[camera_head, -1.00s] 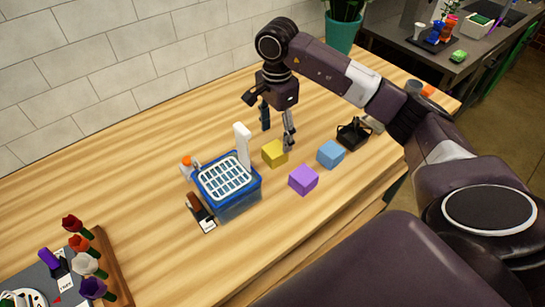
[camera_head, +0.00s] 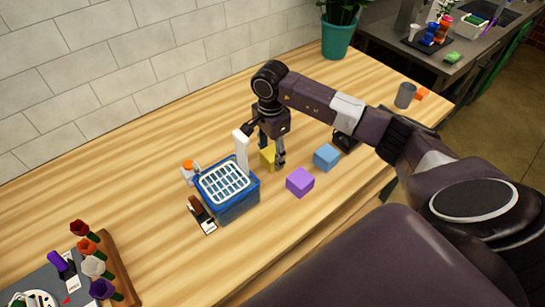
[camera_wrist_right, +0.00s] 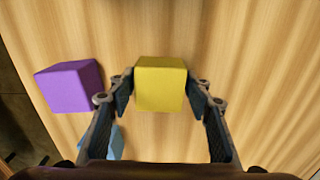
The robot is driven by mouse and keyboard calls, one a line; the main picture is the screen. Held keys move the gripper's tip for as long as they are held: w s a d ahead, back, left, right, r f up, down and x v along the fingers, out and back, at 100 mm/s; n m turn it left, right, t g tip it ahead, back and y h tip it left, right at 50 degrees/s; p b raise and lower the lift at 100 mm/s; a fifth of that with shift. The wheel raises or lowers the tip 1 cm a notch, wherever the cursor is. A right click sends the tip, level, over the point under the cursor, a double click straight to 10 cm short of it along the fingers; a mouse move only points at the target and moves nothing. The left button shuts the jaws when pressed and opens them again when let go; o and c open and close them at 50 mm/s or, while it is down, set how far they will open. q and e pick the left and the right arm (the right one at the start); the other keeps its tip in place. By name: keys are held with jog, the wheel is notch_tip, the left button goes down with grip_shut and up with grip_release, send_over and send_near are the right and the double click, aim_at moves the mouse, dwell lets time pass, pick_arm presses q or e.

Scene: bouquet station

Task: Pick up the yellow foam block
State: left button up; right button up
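The yellow foam block (camera_head: 267,158) sits on the wooden counter, partly hidden by my right gripper in the head view. My right gripper (camera_head: 271,153) is pointed down over it with its fingers apart, one on each side of the block. In the right wrist view the yellow block (camera_wrist_right: 161,84) lies between the two open fingertips (camera_wrist_right: 160,92). The fingers look close to its sides, and I cannot tell whether they touch it. My left gripper is out of view.
A purple block (camera_head: 300,182) and a blue block (camera_head: 326,157) stand right of the yellow one. A blue container with a white grid top (camera_head: 232,206) stands close on the left. A black holder (camera_head: 345,143) is partly hidden by my arm.

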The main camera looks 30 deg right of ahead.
jog(key=shift+c, duration=1.3)
